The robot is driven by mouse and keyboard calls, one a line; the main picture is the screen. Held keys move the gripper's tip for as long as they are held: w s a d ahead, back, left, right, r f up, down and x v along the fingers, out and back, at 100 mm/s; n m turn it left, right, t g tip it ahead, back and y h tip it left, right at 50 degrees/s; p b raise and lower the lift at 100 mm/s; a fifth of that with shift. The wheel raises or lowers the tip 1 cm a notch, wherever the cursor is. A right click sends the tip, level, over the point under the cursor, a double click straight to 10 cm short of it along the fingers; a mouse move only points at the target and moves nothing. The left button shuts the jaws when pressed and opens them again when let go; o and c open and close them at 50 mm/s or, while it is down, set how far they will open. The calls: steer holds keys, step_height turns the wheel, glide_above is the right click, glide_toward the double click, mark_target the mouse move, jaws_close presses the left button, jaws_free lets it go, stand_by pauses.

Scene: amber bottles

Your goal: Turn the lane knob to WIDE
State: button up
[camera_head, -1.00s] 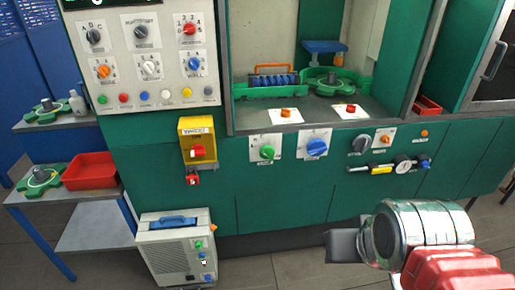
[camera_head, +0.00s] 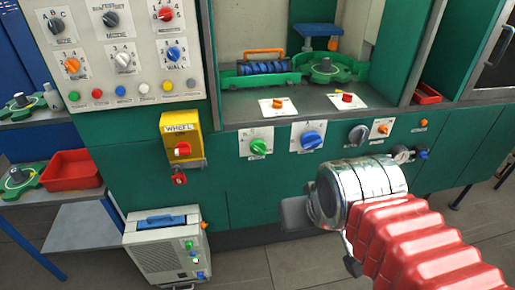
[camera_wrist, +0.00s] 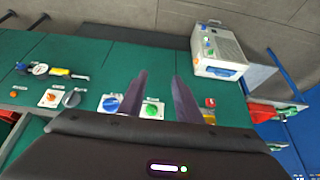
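No knob label reading LANE or WIDE is legible, so I cannot tell which knob is the lane knob. On the machine's green front are a green knob (camera_head: 258,147), a blue knob (camera_head: 311,140), a dark grey knob (camera_head: 358,134) and a small orange knob (camera_head: 383,129). The green knob (camera_wrist: 150,110), blue knob (camera_wrist: 110,104) and dark knob (camera_wrist: 72,98) also show upside down in the wrist view. My gripper (camera_wrist: 160,76) is open and empty, its two fingers apart, with the green knob between them in the picture. In the head view my arm's end is below the knobs.
A white panel (camera_head: 84,71) with several knobs and buttons is at upper left. A yellow WHEEL box (camera_head: 180,124) juts out left of the green knob. A white portable unit (camera_head: 163,255) stands on the floor; a red bin (camera_head: 72,169) is at left.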

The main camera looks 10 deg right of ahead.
steer(key=shift+o, duration=0.5)
steer(key=shift+o, duration=0.6)
steer(key=shift+w, duration=0.15)
steer(key=shift+o, duration=0.9)
steer(key=shift+w, duration=0.4)
steer(key=o, duration=0.5)
steer(key=w, duration=0.3)
steer(key=w+f+n+t, duration=0.1)
steer(key=w, duration=0.3)
steer(key=w+f+n+t, duration=0.1)
steer(key=w, duration=0.2)
steer(key=shift+w+a+f, duration=0.1)
steer(key=shift+w+a, duration=0.05)
steer(key=shift+o, duration=0.2)
steer(key=w+f+n+t, duration=0.3)
steer(key=w+f, duration=0.1)
steer(key=w, duration=0.5)
steer(key=w+f+n+t, duration=0.25)
steer(key=w+f, duration=0.25)
steer(key=w, duration=0.4)
step_height(320, 180, down, 7)
steer(key=w+n+t, duration=0.1)
steer(key=n+t, duration=0.2)
steer(key=t, duration=0.2)
steer(key=shift+w+n, duration=0.25)
steer(key=shift+n, duration=0.1)
